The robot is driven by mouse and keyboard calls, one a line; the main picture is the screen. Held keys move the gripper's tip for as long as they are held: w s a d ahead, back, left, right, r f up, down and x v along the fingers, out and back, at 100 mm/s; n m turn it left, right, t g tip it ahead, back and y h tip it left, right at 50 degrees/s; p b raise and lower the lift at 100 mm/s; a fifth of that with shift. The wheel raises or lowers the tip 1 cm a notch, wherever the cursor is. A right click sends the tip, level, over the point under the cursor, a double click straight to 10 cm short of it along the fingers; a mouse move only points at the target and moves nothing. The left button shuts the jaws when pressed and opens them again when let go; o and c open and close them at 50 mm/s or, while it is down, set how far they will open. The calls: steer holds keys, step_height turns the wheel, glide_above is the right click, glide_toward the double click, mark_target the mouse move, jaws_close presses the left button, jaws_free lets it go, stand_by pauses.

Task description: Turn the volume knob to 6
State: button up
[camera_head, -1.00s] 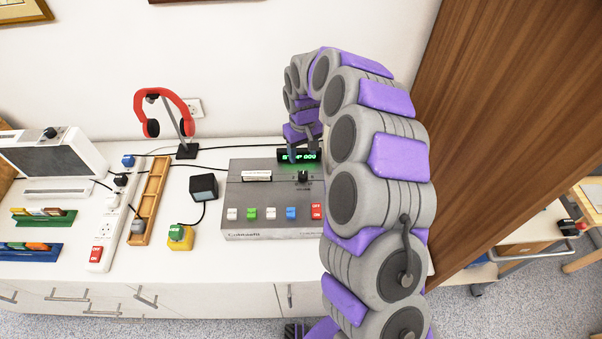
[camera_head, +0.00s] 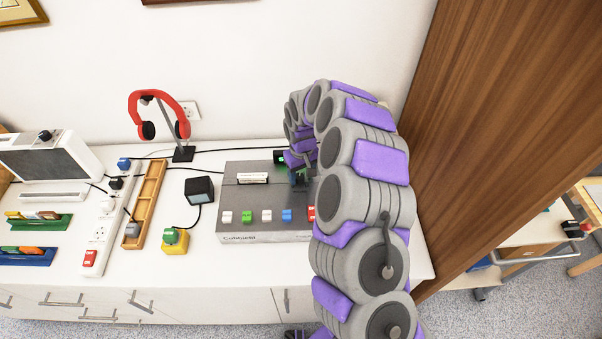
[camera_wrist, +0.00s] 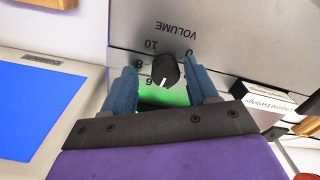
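The black volume knob (camera_wrist: 172,76) is on the grey device's top (camera_wrist: 225,30), below the upside-down word VOLUME in the wrist view. Its white pointer mark faces down and slightly left, near the 6; the exact reading is unclear. The marks 10, 8, 6 and 0 show around it. My gripper (camera_wrist: 163,70) is open, one blue finger on each side of the knob, with gaps visible. In the head view my gripper (camera_head: 298,178) is over the device's back right and hides the knob.
The device (camera_head: 235,205) has a row of coloured buttons along its front. A brown wooden panel (camera_head: 490,110) stands right.

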steer(key=shift+a, duration=0.5)
steer(key=c, duration=0.6)
steer(key=shift+d, duration=0.15)
steer(key=c, duration=0.4)
steer(key=m+p, duration=0.1)
steer(key=p, duration=0.1)
steer(key=shift+s+d+r+m+p, duration=0.1)
steer(key=shift+r+m+p, duration=0.05)
steer(key=shift+m+p, duration=0.25)
steer(key=shift+f+m+p, duration=0.25)
steer(key=shift+m+p, duration=0.4)
steer(key=shift+m, duration=0.25)
steer(key=o, duration=1)
steer(key=shift+o, duration=0.2)
steer(key=shift+r, duration=0.1)
